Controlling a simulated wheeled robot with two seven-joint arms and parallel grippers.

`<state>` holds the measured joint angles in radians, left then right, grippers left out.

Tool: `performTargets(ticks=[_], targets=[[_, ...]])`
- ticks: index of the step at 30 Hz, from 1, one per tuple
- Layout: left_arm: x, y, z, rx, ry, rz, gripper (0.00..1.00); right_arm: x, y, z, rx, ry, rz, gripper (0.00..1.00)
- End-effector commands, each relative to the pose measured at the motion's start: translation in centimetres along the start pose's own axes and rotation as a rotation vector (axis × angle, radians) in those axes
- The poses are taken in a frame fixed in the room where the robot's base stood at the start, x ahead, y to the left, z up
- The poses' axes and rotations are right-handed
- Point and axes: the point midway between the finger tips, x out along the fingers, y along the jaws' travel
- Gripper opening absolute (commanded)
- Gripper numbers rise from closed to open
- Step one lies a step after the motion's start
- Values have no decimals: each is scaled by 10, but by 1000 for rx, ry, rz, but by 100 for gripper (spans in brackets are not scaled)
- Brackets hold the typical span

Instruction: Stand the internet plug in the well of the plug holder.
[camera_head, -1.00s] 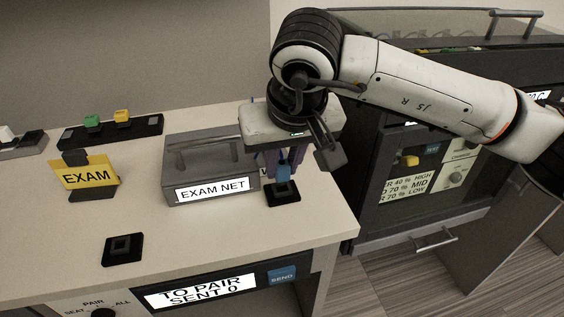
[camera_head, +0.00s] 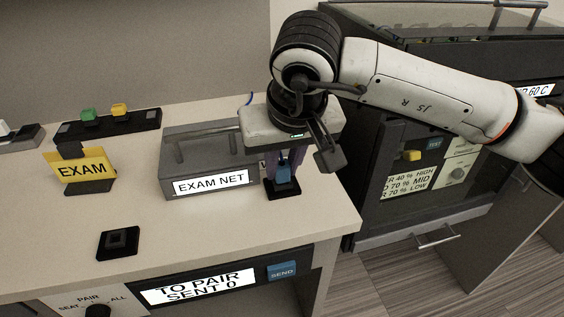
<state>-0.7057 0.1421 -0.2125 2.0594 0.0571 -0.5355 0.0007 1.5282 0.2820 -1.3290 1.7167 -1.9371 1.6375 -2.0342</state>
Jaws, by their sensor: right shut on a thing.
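My right gripper (camera_head: 285,162) points down at the right end of the counter, shut on the blue internet plug (camera_head: 283,175). The plug is upright over a small black square base (camera_head: 284,194); I cannot tell whether it is seated in it or just above. A similar black square piece with a raised square well (camera_head: 118,242) stands empty at the front left of the counter. The frames do not show which of the two is the plug holder. The gripper body hides the plug's top. My left gripper is not in view.
The grey EXAM NET box (camera_head: 210,163) with a handle stands close left of my gripper. A yellow EXAM sign (camera_head: 84,168) and a black strip with green and yellow buttons (camera_head: 106,126) are further left. The counter's middle front is clear.

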Motion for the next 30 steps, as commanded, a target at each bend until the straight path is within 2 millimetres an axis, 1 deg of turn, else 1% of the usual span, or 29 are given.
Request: performTargets(ticks=[1, 2, 3, 5, 16, 17, 18, 20, 24, 30], targets=[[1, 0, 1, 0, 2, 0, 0, 2, 0, 1, 0, 0, 0, 0], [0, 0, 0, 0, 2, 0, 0, 1, 0, 0, 0, 1, 0, 24], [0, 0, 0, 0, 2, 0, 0, 1, 0, 0, 0, 0, 0, 31], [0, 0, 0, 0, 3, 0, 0, 1, 0, 0, 0, 0, 0, 41], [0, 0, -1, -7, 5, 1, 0, 0, -1, 0, -1, 1, -3, 41], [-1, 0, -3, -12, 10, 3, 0, 0, -1, 0, -1, 1, -3, 41], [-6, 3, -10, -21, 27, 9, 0, 0, -1, 0, -1, 1, -3, 41], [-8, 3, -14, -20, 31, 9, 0, -15, -1, -2, -3, 7, -3, 41], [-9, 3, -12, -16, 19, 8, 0, -46, 0, -2, -1, 6, -2, 41], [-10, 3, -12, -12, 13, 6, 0, -83, 1, -1, 0, 4, 2, 41]])
